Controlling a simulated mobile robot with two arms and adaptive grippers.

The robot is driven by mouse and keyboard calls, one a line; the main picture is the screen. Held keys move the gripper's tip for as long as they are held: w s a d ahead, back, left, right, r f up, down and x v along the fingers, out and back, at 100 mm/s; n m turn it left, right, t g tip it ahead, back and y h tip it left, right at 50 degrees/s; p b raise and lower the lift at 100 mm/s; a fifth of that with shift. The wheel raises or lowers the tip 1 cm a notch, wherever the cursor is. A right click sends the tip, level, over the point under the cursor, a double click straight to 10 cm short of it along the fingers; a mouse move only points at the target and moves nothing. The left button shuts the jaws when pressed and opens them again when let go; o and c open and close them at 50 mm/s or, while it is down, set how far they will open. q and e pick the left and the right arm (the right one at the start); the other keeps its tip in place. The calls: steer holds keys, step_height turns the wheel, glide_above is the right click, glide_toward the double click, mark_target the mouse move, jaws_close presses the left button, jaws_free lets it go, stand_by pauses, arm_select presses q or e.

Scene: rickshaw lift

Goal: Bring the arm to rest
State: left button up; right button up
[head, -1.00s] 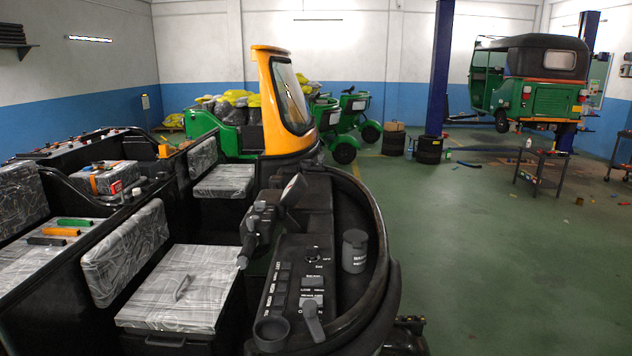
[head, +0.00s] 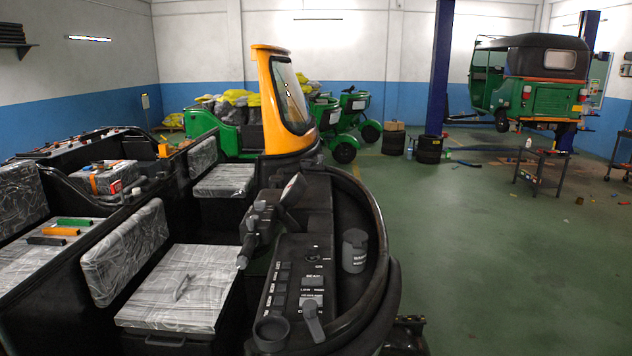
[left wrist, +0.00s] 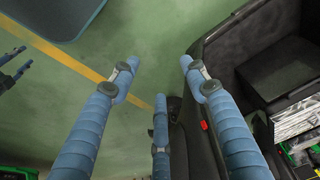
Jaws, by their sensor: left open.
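My left gripper (left wrist: 158,78) shows in the left wrist view with its blue-grey fingers spread apart. Nothing is between the fingers. Below the fingers are green floor and the edge of a dark vehicle body (left wrist: 222,50). Neither gripper shows in the head view. I do not make out my right gripper in these frames.
An open black rickshaw body with a dashboard (head: 300,270) and wrapped seats (head: 180,285) fills the left and front. A yellow-fronted green rickshaw (head: 272,100) stands behind it. A green rickshaw (head: 545,98) is raised at back right. A low stand (head: 540,165) is near it. Floor (head: 500,260) at right is clear.

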arm_select(q)
steer(key=s+f+g, duration=0.1)
steer(key=s+f, duration=0.1)
steer(key=f, duration=1)
steer(key=s+f, duration=0.2)
steer(key=f, duration=0.9)
steer(key=s+a+f+g, duration=0.1)
steer(key=s+a+f, duration=0.2)
steer(key=s+f, duration=1.1)
steer(key=shift+s, duration=1.15)
steer(key=shift+a, duration=0.1)
